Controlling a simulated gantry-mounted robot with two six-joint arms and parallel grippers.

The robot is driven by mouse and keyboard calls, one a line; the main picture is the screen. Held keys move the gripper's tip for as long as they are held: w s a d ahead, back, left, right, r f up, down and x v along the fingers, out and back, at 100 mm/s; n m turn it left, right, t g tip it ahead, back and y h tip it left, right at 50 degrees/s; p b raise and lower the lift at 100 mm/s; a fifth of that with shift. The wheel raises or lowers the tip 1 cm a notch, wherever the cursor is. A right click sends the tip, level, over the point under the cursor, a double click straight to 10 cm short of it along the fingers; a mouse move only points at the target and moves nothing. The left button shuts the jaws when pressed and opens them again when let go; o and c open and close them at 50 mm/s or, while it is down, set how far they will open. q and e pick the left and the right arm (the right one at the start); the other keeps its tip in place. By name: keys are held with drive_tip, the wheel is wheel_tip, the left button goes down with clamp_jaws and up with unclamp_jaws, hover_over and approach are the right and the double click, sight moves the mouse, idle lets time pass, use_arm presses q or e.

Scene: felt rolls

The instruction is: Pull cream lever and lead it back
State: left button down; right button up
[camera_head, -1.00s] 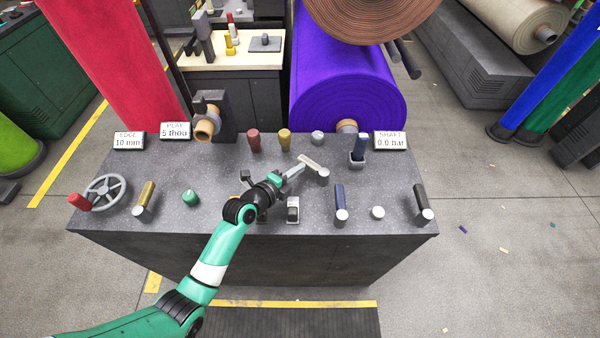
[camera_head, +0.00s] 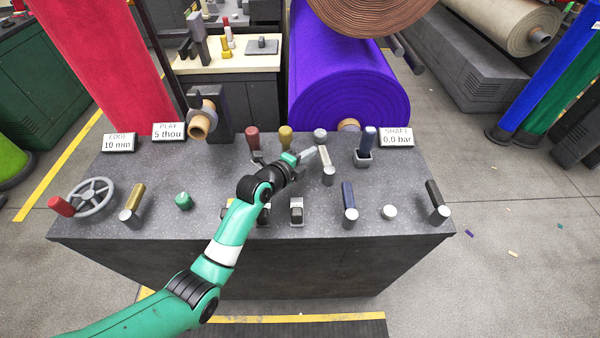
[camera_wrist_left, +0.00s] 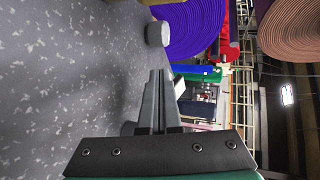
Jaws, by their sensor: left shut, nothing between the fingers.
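The cream lever (camera_head: 325,160) stands on the grey console top, right of the middle in the head view. Its shaft runs away from me, from a round grey pivot end at the near side. My left gripper (camera_head: 312,154) is shut and empty, with its fingertips close against the left side of the lever; I cannot tell if they touch. In the left wrist view the shut fingers (camera_wrist_left: 156,98) point toward a grey knob, and I cannot make out the lever there. My right gripper is not in view.
The console (camera_head: 245,175) carries a grey knob (camera_head: 320,135), a blue-handled lever (camera_head: 367,140), another blue lever (camera_head: 348,195), red (camera_head: 252,138) and yellow (camera_head: 286,138) handles, and a handwheel (camera_head: 92,198).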

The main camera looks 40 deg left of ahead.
use_arm(q)
drive_tip(key=shift+w, duration=0.3)
idle(0.5)
drive_tip(key=shift+r, duration=0.1)
